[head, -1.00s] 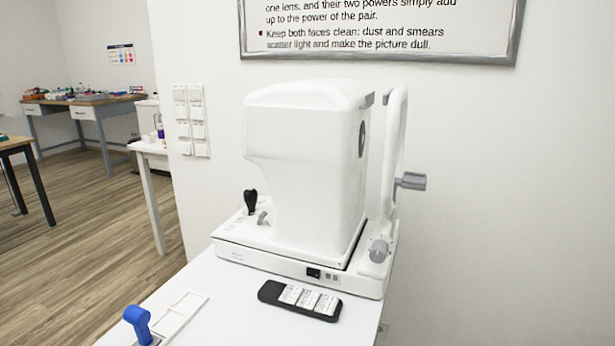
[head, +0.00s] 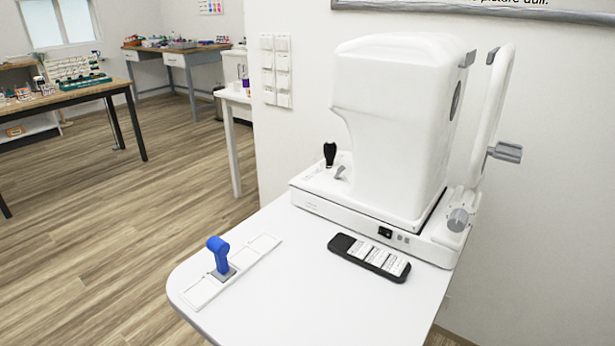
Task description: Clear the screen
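No screen face shows in the head view. A large white eye-test machine (head: 390,130) stands on a white table (head: 310,300), seen from its side. It has a black joystick (head: 329,153), a small dark switch (head: 385,232) low on its base and a tall white headrest frame (head: 492,115) at right. A black remote-like handset (head: 369,257) with white labelled keys lies in front of it. A blue handle (head: 218,252) stands upright on a grey block in a flat white slotted strip (head: 262,245) near the table's left edge. My gripper is not in view.
The front middle of the white table is bare. A wall with switch plates (head: 276,72) stands behind the machine. Open wood floor (head: 110,240) lies at left. Farther back are a table with a rack of small items (head: 78,72) and a cluttered desk (head: 172,52).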

